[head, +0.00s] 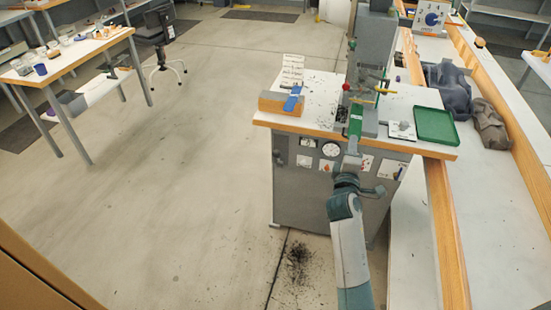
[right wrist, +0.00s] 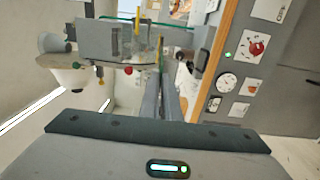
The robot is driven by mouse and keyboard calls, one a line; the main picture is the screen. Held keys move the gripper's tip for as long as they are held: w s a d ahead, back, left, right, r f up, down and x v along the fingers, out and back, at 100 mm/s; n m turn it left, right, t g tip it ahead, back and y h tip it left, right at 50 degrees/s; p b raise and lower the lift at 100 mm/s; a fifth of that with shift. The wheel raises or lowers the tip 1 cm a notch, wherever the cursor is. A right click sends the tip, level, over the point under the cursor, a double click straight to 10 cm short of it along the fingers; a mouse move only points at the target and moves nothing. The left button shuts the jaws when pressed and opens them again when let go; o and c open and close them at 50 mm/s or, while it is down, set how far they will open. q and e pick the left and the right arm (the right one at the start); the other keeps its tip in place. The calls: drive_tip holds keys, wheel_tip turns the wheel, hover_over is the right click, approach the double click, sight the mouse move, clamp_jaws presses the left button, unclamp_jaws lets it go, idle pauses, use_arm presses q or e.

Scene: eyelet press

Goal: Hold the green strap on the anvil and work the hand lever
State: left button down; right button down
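The green strap (head: 356,118) lies at the press, near the front edge of the bench. My right gripper (head: 353,144) reaches in from below and is at the strap's near end. The grey press (head: 373,45) stands over the strap, with a red knob (head: 346,87) and a yellow-tipped rod (head: 385,91). The anvil is mostly hidden. My left gripper is in neither view.
A green tray (head: 436,125) and a white card (head: 402,130) lie to the right. Dark cloth bundles (head: 490,124) are farther right.

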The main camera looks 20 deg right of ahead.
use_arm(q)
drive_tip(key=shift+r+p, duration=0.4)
use_arm(e)
drive_tip(key=shift+v, duration=2.2)
drive_tip(key=shift+s+r, duration=0.1)
